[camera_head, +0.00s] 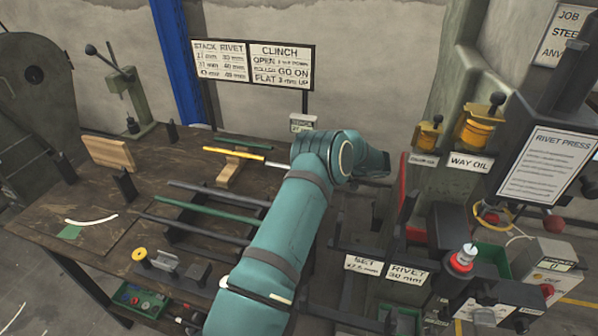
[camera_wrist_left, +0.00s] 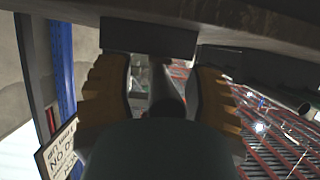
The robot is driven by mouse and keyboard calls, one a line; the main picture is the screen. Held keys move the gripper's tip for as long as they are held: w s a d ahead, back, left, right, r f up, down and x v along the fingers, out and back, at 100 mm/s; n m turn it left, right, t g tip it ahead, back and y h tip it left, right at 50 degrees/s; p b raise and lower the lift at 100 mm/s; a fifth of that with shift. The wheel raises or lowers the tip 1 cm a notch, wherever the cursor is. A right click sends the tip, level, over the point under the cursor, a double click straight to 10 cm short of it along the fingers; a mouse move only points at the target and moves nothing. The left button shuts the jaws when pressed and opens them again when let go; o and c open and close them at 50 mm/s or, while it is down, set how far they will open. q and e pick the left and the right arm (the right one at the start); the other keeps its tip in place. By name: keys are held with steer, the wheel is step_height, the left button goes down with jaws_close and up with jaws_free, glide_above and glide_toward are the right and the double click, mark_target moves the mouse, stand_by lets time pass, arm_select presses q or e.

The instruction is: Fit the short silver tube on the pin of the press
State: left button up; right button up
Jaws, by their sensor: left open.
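My left arm reaches across the head view, and its wrist and dark gripper end (camera_head: 376,178) are in front of the press's left side. In the left wrist view my left gripper (camera_wrist_left: 163,90) is open, with a ribbed yellow-brown pad on each side. A dark grey cylindrical part (camera_wrist_left: 166,98) shows between the pads; I cannot tell whether it is the tube, the pin or part of the gripper. I cannot identify the short silver tube for sure in the head view. The rivet press (camera_head: 562,160) stands at the right; its pin cannot be made out. My right gripper is not in view.
A wooden bench (camera_head: 90,210) at the left carries long dark and green bars (camera_head: 200,212), a wooden stand and a small silver holder (camera_head: 165,261). A red-and-white topped post (camera_head: 463,258) and a control box (camera_head: 545,262) stand at the right. Yellow oil cups (camera_head: 478,127) sit above.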

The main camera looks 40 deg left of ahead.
arm_select(q)
jaws_close()
